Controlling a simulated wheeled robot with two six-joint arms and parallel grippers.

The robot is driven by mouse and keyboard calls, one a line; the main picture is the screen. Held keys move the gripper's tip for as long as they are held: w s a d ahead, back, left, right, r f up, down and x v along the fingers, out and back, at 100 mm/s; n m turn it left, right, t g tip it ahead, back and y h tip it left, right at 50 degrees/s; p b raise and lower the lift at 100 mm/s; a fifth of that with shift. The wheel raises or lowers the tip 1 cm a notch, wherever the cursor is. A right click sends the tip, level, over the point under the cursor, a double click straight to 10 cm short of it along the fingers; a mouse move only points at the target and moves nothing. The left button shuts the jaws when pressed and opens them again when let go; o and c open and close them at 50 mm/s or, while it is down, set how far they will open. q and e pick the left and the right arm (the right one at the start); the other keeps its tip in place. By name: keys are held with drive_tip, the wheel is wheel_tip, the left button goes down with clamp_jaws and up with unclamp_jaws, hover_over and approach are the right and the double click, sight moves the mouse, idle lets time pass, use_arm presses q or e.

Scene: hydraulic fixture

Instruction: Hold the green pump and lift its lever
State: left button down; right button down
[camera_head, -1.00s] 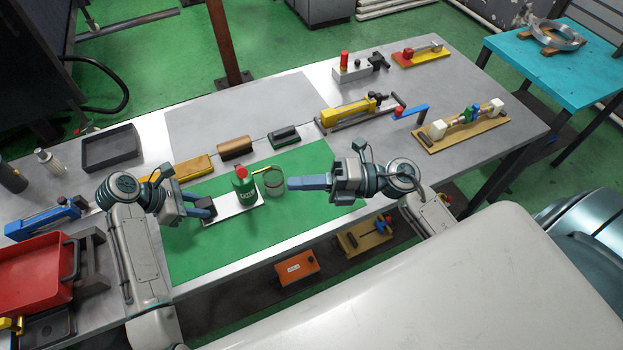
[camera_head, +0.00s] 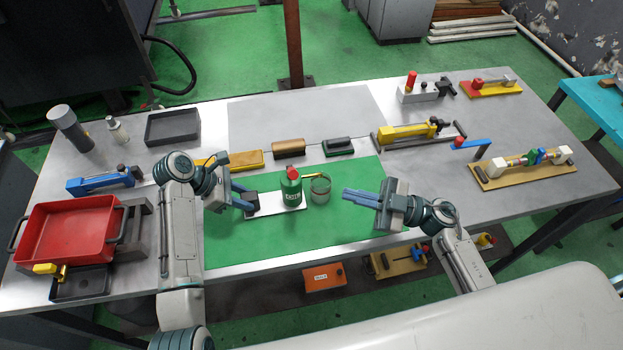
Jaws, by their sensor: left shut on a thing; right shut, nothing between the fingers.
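The green pump (camera_head: 291,189) has a red top and stands upright on a white plate (camera_head: 268,208) on the green mat. A thin yellowish spout or lever (camera_head: 312,179) reaches from its top over a clear glass jar (camera_head: 320,190); I cannot tell which part is the lever. My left gripper (camera_head: 246,199) is shut on the black block (camera_head: 250,196) at the plate's left end. My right gripper (camera_head: 346,195) is shut and empty, just right of the jar and apart from it.
A yellow block (camera_head: 240,160), a brown roller (camera_head: 289,149) and a dark green block (camera_head: 338,147) stand behind the mat. A red tray (camera_head: 68,233) is at the left, and a yellow tool (camera_head: 405,132) is at the back right. The mat's front (camera_head: 290,240) is clear.

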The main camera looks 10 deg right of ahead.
wheel_tip(320, 180, down, 4)
drive_tip(key=w+m+t+y, duration=0.2)
drive_tip(key=m, duration=1.2)
drive_tip(key=x, duration=1)
drive_tip(key=shift+w+f+m, duration=0.2)
drive_tip(key=shift+f+m, duration=0.05)
drive_tip(key=shift+m, duration=0.05)
drive_tip(key=shift+a, duration=0.15)
drive_tip(key=shift+w+a+r, duration=0.3)
drive_tip(key=shift+a+r, duration=0.05)
drive_tip(key=shift+r, duration=0.1)
drive_tip(key=v, duration=1)
drive_tip(key=shift+s+d+r, duration=0.15)
drive_tip(key=shift+s+r, duration=0.1)
drive_tip(key=shift+r, duration=0.1)
